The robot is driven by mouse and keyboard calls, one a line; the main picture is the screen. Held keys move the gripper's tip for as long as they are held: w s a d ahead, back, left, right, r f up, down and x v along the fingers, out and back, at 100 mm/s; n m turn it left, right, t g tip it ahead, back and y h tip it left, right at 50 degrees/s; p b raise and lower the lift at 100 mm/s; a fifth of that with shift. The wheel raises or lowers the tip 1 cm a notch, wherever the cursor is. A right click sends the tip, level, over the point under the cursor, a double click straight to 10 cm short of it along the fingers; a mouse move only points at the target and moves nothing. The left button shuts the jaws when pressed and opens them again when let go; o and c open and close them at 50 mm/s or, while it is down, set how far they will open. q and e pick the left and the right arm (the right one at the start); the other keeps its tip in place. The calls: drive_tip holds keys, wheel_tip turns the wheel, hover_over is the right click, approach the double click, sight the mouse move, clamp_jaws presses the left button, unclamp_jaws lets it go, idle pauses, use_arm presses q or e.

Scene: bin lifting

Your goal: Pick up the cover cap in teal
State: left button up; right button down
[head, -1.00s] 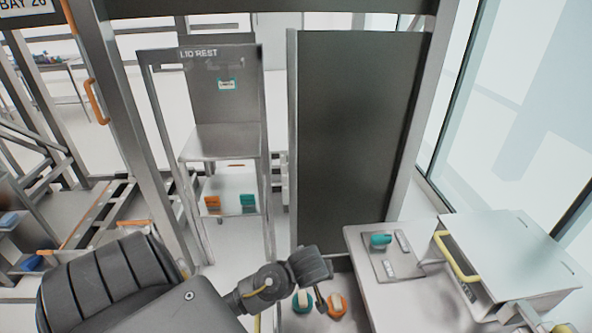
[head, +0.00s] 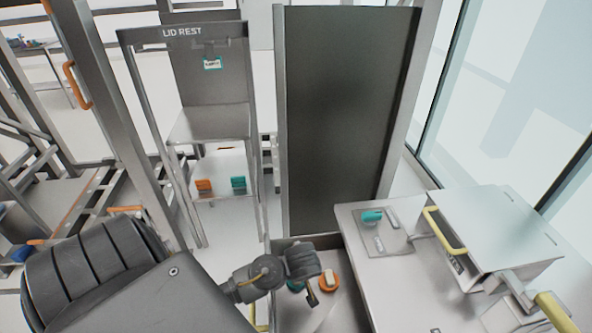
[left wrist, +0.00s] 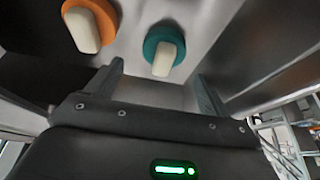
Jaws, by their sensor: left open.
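The teal cover cap (left wrist: 164,50) is a round teal ring with a pale knob. In the left wrist view it lies ahead of and between my left gripper's fingers (left wrist: 157,82), which are spread and empty; I see no contact. In the head view my left gripper (head: 310,284) hangs over the cap tray and hides most of the teal cap (head: 295,286). An orange cap (left wrist: 90,25) with a pale knob sits beside the teal one; it also shows in the head view (head: 329,283). My right gripper is not in view.
The caps lie in a recessed grey tray (head: 285,243) beside a metal bench (head: 400,285). On the bench are a teal knob (head: 371,217) and a lidded box (head: 495,235) with a yellow handle. A dark upright panel (head: 345,110) and the lid rest stand behind.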

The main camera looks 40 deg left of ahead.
use_arm(q)
drive_tip(key=x, duration=0.5)
drive_tip(key=shift+s+f+p, duration=0.15)
drive_tip(key=shift+s+p, duration=0.1)
drive_tip(key=shift+p, duration=0.05)
drive_tip(key=c, duration=1.1)
drive_tip(key=shift+r+p, duration=1.55)
drive_tip(key=shift+r, duration=7.5)
